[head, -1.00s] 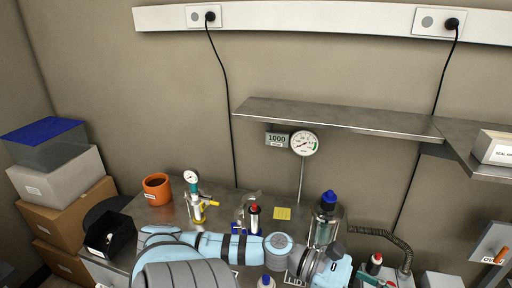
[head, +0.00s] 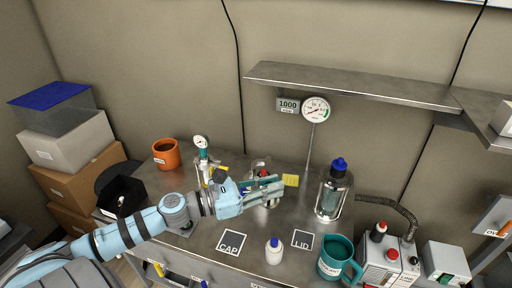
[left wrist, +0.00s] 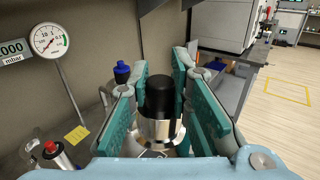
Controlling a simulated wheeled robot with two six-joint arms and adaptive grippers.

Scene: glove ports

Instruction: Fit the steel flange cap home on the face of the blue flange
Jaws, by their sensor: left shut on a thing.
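My left gripper (head: 264,189) is above the middle of the steel bench. In the left wrist view its teal fingers (left wrist: 160,72) are shut on the steel flange cap (left wrist: 161,128), a shiny steel cylinder with a black knob on top. In the head view the fingers mostly hide the cap. A red-topped steel fitting (left wrist: 58,154) with a blue part beside it shows at the lower left of the wrist view, apart from the cap. I cannot clearly make out the blue flange's face; the gripper covers that area. My right gripper is not in view.
Labelled squares CAP (head: 232,242) and LID (head: 302,239) lie on the bench, with a white bottle (head: 274,252) between them. A glass vessel with a blue top (head: 334,190), teal mug (head: 339,258) and pump unit (head: 388,264) stand right. A steel shelf (head: 350,84) overhangs behind.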

